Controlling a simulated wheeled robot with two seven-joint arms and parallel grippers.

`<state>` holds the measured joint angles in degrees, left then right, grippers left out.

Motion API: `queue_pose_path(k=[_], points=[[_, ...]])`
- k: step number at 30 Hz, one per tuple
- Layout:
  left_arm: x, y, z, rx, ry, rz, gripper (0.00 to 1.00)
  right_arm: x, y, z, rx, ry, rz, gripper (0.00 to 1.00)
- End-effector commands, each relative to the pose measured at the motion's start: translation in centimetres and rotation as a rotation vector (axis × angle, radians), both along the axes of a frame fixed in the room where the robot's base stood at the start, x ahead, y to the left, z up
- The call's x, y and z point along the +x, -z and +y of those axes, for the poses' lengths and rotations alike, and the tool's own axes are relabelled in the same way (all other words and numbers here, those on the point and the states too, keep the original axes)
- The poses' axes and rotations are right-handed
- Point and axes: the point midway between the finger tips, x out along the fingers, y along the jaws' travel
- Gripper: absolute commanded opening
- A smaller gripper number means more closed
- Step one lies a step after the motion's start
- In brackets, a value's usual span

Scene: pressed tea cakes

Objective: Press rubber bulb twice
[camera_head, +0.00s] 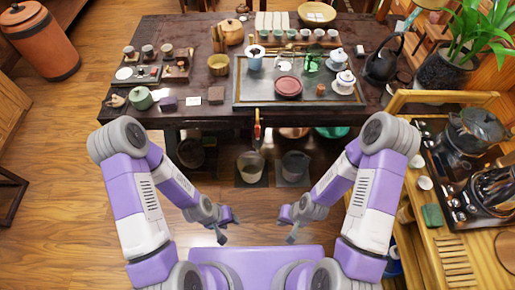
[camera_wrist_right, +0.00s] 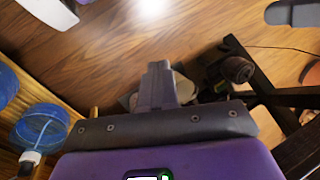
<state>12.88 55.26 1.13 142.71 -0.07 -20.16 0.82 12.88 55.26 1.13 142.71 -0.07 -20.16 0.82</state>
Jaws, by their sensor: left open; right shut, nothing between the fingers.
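I cannot pick out a rubber bulb for certain in either view. A small red and yellow item (camera_head: 257,127) hangs upright at the front edge of the dark tea table (camera_head: 215,112); what it is cannot be told. My left gripper (camera_head: 229,228) is open and empty, low in front of the table. My right gripper (camera_head: 289,226) is level with it on the right, also away from the table. In the right wrist view its fingers (camera_wrist_right: 158,85) are together with nothing between them.
A tea tray (camera_head: 243,98) on the table carries a dark red dish (camera_head: 288,87) and white lidded cups (camera_head: 344,82). A black kettle (camera_head: 382,65) stands to its right. Buckets (camera_head: 250,166) stand below the table. A wooden cart (camera_head: 440,245) is close on the right.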

Motion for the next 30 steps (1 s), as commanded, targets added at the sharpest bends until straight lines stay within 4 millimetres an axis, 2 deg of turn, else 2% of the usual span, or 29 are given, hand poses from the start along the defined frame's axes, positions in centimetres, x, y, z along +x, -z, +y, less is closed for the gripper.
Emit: queue_pose_path(k=[11,16,20,23,26,30], points=[[0.0,0.0,0.0,0.0,0.0,0.0,0.43,0.0,0.0,0.0,0.0,0.001,0.0,0.0],[0.0,-0.1,0.0,0.0,0.0,0.0,0.43,-0.5,0.7,-0.1,-0.004,0.05,0.063,0.0],[0.0,-0.3,0.0,0.0,0.0,0.0,0.43,-1.5,2.0,0.1,-0.001,0.177,0.214,0.0],[0.0,-0.5,0.0,0.0,0.0,0.0,0.43,-2.5,2.9,0.9,0.022,0.317,0.377,0.0],[0.0,-0.7,0.0,0.0,0.0,0.0,0.43,-3.1,3.5,2.5,0.07,0.469,0.545,0.0],[0.0,-0.9,0.0,0.0,0.0,0.0,0.43,-2.8,3.7,5.3,0.172,0.69,0.766,0.0]])
